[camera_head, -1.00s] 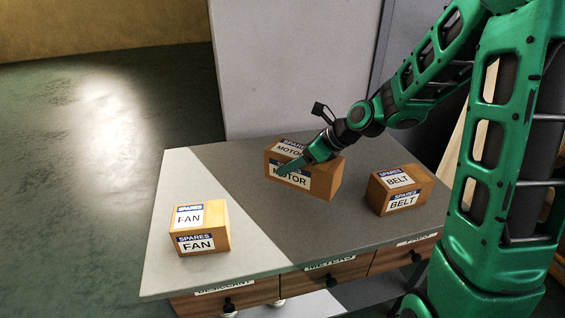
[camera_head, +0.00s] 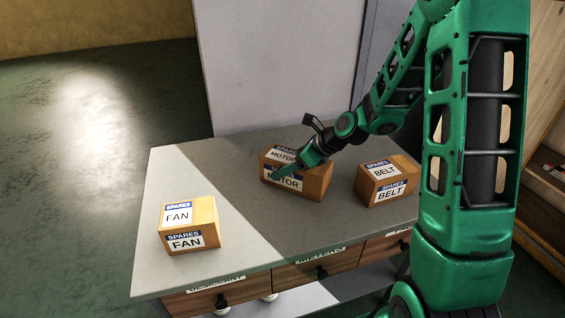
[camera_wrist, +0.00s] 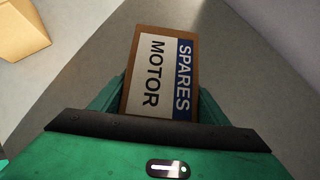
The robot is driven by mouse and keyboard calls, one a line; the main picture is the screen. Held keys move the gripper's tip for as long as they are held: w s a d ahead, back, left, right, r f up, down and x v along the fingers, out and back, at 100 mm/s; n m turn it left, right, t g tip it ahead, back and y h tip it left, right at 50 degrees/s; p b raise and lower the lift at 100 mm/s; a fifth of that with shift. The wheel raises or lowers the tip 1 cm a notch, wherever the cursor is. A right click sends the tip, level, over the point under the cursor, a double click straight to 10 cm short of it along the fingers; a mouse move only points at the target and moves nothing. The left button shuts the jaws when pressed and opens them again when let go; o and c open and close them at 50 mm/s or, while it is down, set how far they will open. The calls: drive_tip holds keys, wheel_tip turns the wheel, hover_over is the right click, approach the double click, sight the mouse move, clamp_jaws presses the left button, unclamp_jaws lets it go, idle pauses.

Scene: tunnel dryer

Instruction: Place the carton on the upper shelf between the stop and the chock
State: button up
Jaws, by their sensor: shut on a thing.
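The MOTOR carton (camera_head: 316,183) is a brown box with white and blue SPARES labels, at the back middle of the grey table. My gripper (camera_head: 287,172) is shut on it, with a green finger lying across its front label. In the wrist view the MOTOR carton (camera_wrist: 160,75) sits between the two green fingers (camera_wrist: 160,105). I cannot tell whether its base touches the table. The FAN carton (camera_head: 188,225) stands at the table's left front, and the BELT carton (camera_head: 387,181) stands to the right of the MOTOR carton. The upper shelf, stop and chock are not recognisable in these views.
The table (camera_head: 270,235) has a light left part and a darker grey part, with bare room between the FAN and BELT cartons. Labelled wooden drawers (camera_head: 318,269) run below its front edge. A pale grey panel (camera_head: 275,65) stands behind. Wooden structures (camera_head: 545,120) stand at the far right.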

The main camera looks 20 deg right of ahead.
drive_tip(key=o, duration=2.1)
drive_tip(key=shift+c, duration=0.2)
drive_tip(key=v, duration=1.2)
drive_tip(key=shift+r, duration=0.1)
